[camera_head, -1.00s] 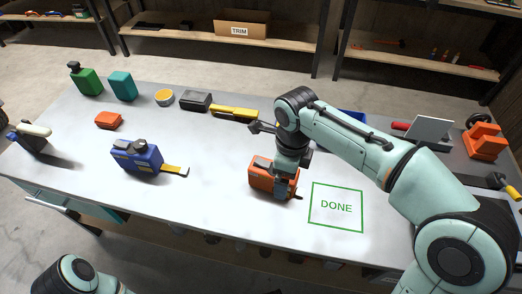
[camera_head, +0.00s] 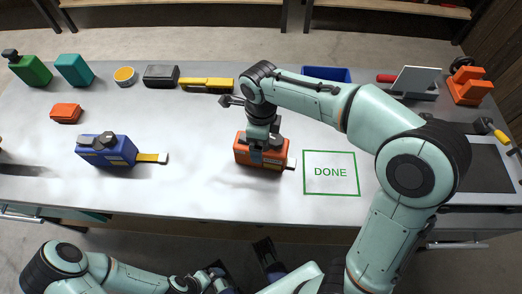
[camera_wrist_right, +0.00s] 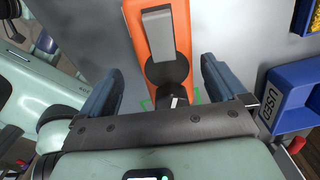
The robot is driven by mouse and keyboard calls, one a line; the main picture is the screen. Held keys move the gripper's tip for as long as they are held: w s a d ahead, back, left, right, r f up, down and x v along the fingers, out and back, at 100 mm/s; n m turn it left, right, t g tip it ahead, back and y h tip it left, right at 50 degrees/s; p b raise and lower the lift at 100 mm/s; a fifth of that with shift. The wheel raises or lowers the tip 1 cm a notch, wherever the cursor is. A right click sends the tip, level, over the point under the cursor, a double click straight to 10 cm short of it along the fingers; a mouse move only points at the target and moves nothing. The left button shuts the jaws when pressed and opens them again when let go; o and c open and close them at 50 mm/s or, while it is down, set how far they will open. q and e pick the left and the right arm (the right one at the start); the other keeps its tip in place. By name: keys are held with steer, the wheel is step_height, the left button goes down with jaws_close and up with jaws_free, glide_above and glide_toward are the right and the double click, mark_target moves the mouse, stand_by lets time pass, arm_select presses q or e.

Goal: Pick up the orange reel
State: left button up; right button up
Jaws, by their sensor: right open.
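The orange reel (camera_head: 242,155) stands on the grey bench, just left of the green DONE outline (camera_head: 331,189). A pale tab sticks out at its right end. My right gripper (camera_head: 264,154) points down over the reel and hides part of its top. In the right wrist view the orange reel (camera_wrist_right: 130,18), with a grey lever and dark round part, lies between the two open, blue-grey fingers (camera_wrist_right: 160,90). Gaps show on both sides; I cannot tell how low the fingertips reach. My left arm is at the bottom left; its jaws are unclear.
A blue reel (camera_head: 103,150) with yellow tape lies to the left. An orange block (camera_head: 66,112), green bottle (camera_head: 30,70), dark box (camera_head: 160,76) and yellow tool (camera_head: 206,84) line the back left. A blue bin (camera_head: 326,74) stands behind my right arm. The bench's front middle is clear.

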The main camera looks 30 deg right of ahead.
mark_target(271, 159)
steer(key=f, duration=0.2)
steer(key=f+b, duration=0.1)
steer(key=f, duration=0.1)
steer(key=shift+w+d, duration=0.25)
steer(key=shift+w, duration=0.05)
steer(key=shift+f, duration=0.6)
steer(key=shift+r, duration=0.1)
steer(key=c, duration=1.3)
steer(key=shift+c, duration=0.2)
steer(key=shift+r, duration=0.1)
